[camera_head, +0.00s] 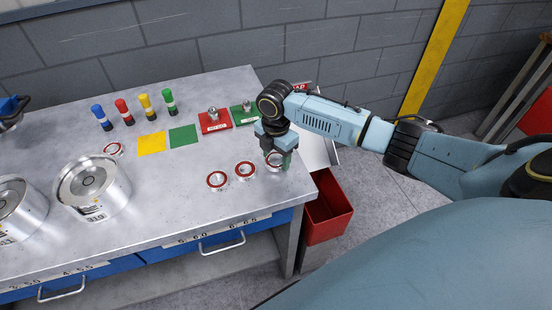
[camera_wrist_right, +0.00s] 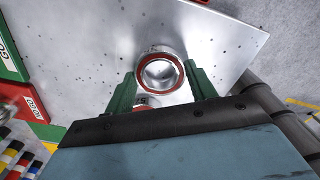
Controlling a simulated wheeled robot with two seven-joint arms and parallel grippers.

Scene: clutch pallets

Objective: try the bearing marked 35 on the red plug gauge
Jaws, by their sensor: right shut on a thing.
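The red plug gauge (camera_head: 124,112) stands upright at the back of the table, between a blue and a yellow one. My right gripper (camera_head: 276,158) points down near the table's right end, shut on a bearing (camera_head: 273,163). In the right wrist view this red-rimmed steel bearing (camera_wrist_right: 160,73) sits between the green fingers; a small dark mark shows below it, too small to read surely. Whether it touches the table is unclear. Two similar bearings, one nearer (camera_head: 245,171) and one farther left (camera_head: 217,180), lie left of the gripper. My left gripper is not in view.
Another bearing (camera_head: 113,149) lies left of a yellow square (camera_head: 152,143) and a green square (camera_head: 183,136). A red tray (camera_head: 214,123) and a green tray (camera_head: 243,116) stand behind. Large metal cylinders (camera_head: 92,187) fill the left. A red bin (camera_head: 328,210) is beyond the right edge.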

